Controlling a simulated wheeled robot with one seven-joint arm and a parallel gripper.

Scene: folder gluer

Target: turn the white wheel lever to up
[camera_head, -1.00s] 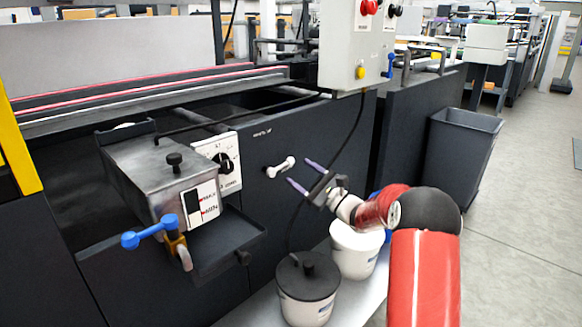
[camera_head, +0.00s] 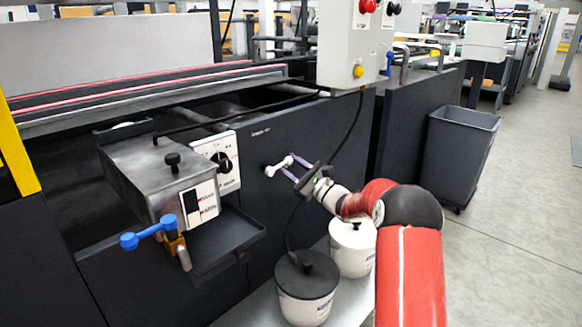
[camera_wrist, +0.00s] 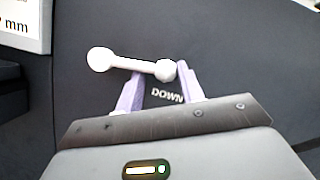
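The white wheel lever (camera_head: 279,167) is on the dark machine panel, lying slanted with its left end lower in the head view. In the wrist view the lever (camera_wrist: 133,66) lies nearly level, with a round knob at each end, and the word DOWN is printed below its right end. My gripper (camera_head: 296,170) is at the lever's right end. In the wrist view its two purple fingers (camera_wrist: 160,85) stand apart, with the right knob between or just beyond their tips. I cannot tell whether they touch the knob.
A grey glue box with a blue-handled valve (camera_head: 150,232) sticks out on the left. A control box (camera_head: 352,50) hangs above with a black cable (camera_head: 350,130). A grey bin (camera_head: 458,155) stands right.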

